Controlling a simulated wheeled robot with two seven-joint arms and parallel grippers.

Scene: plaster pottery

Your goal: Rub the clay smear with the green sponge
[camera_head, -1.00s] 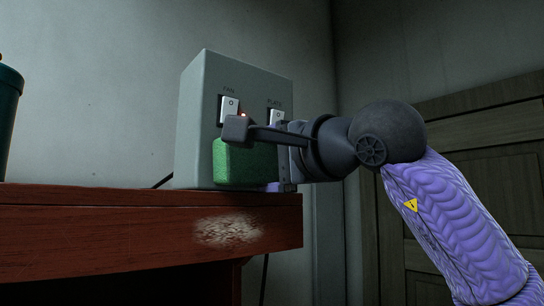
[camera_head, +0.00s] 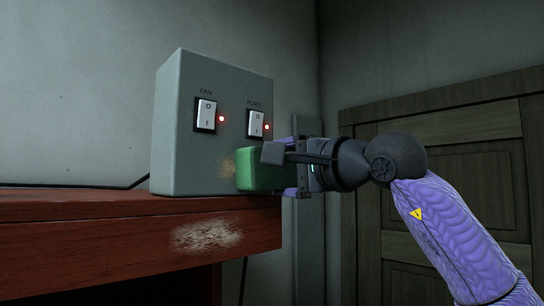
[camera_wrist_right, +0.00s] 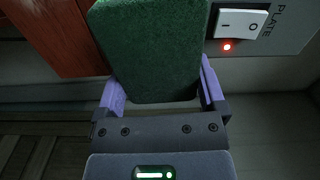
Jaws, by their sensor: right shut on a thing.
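The green sponge (camera_head: 258,172) is held in my right gripper (camera_head: 275,170), whose fingers are closed on it. In the right wrist view the sponge (camera_wrist_right: 150,45) sits between the purple fingers. A tan smear (camera_head: 229,166) shows on the lower front of the grey switch box (camera_head: 180,125), just left of the sponge and partly hidden by it. A second, paler smear (camera_head: 207,236) is on the front edge of the red-brown table (camera_head: 110,250), lower left of the sponge. I cannot tell whether the sponge touches the box. My left gripper is out of view.
The box carries a FAN switch (camera_head: 205,115) and a PLATE switch (camera_head: 256,123), each beside a lit red light. A black cable (camera_head: 137,183) runs behind the box. A dark panelled door (camera_head: 450,170) is at the right. The space before the table edge is clear.

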